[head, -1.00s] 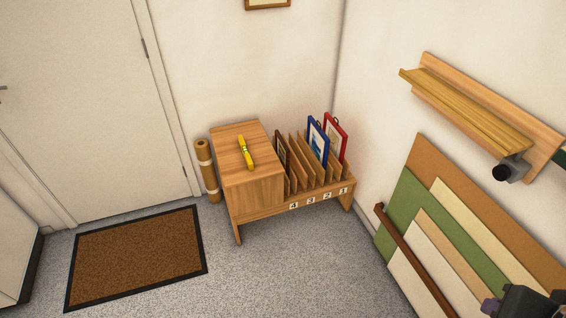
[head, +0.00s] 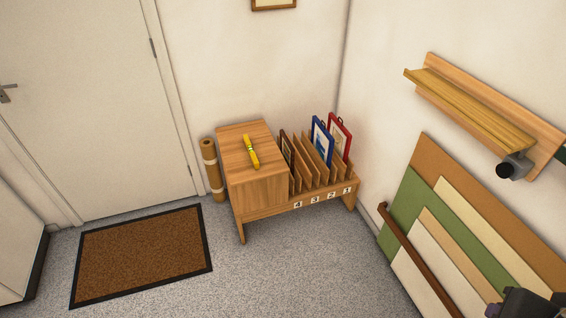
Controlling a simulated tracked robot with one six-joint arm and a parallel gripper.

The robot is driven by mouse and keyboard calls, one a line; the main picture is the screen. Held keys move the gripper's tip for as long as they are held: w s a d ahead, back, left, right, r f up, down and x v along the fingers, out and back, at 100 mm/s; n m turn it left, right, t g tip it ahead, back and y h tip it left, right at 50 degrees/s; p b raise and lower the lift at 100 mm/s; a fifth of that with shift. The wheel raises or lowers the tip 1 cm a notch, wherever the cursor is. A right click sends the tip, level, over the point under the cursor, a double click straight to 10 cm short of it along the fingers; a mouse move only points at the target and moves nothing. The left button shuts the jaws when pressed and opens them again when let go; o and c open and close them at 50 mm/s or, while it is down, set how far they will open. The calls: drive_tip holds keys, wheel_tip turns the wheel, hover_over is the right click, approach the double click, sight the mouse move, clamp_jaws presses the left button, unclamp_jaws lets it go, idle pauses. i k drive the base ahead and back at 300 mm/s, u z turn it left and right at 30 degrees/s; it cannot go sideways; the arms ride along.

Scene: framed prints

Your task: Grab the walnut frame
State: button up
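A dark brown frame (head: 287,149), which looks like the walnut one, stands on edge in the leftmost slot of the wooden rack (head: 325,197), by the number 4 label. Only its edge and a narrow part of its face show; the cabinet top and dividers hide the rest. A blue frame (head: 321,141) and a red frame (head: 340,136) stand in slots further right.
A yellow level (head: 251,152) lies on the cabinet top (head: 236,147). A cork roll (head: 212,170) stands left of it. Boards (head: 440,222) lean on the right wall below a shelf (head: 470,110). An unclear dark object (head: 528,304) is bottom right. Floor before the rack is clear.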

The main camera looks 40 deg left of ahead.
sight(288, 151)
drive_tip(key=k, duration=0.55)
drive_tip(key=u, duration=0.5)
drive_tip(key=i, duration=0.9)
drive_tip(key=u, duration=0.85)
drive_tip(key=i, duration=0.7)
drive_tip(key=u, duration=0.8)
drive_tip(key=i, duration=1.25)
drive_tip(key=u, duration=0.35)
